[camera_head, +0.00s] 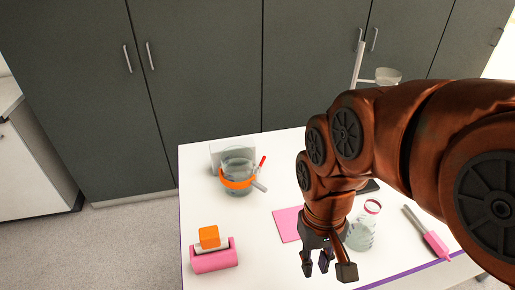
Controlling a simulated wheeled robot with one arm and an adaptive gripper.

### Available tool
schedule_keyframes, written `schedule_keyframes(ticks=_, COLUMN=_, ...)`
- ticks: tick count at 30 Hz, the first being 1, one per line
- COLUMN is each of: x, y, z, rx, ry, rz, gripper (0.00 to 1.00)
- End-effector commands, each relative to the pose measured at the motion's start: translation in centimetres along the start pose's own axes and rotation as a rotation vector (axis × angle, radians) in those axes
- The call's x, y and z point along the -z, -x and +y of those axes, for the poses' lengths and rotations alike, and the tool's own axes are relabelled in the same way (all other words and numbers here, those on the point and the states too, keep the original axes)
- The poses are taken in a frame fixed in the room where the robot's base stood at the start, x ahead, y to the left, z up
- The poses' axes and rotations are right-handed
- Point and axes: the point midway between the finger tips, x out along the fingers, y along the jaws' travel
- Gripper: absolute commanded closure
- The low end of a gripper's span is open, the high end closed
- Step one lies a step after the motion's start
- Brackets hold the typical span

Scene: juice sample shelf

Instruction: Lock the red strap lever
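A lever with a red tip (262,162) sticks up at a slant on the right side of a clear glass vessel (238,162). An orange strap (236,183) goes around the vessel's lower part. A short grey piece (260,187) juts out beside the strap below the lever. How the lever joins the strap is too small to tell. My gripper (327,269) points down above the front part of the table, to the right of and nearer than the lever. Its fingers are spread and nothing shows between them, so it is open. It is well apart from the lever.
A white table (200,205) carries everything. A pink holder with an orange block (209,237) stands front left. A pink mat (287,224) and a clear flask (361,236) lie near my gripper. A pink-handled tool (436,244) is at right. Dark cabinets (205,70) stand behind.

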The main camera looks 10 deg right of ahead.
Motion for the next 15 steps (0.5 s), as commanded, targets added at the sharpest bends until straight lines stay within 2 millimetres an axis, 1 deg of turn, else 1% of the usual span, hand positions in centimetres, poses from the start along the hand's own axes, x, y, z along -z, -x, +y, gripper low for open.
schedule_keyframes(ticks=1, x=1.3, y=0.5, z=-0.1, rx=0.002, ry=-0.017, rz=0.002, gripper=0.79)
schedule_keyframes(ticks=5, x=5.0, y=2.2, z=-0.4, rx=0.008, ry=-0.078, rz=0.019, gripper=0.79)
schedule_keyframes(ticks=6, x=6.2, y=2.7, z=-0.4, rx=0.01, ry=-0.095, rz=0.025, gripper=0.79)
schedule_keyframes(ticks=8, x=7.9, y=3.5, z=-0.5, rx=0.013, ry=-0.122, rz=0.034, gripper=0.79)
schedule_keyframes(ticks=9, x=9.1, y=3.9, z=-0.5, rx=0.015, ry=-0.14, rz=0.04, gripper=0.79)
schedule_keyframes(ticks=15, x=14.8, y=5.8, z=-0.7, rx=0.025, ry=-0.224, rz=0.061, gripper=0.79)
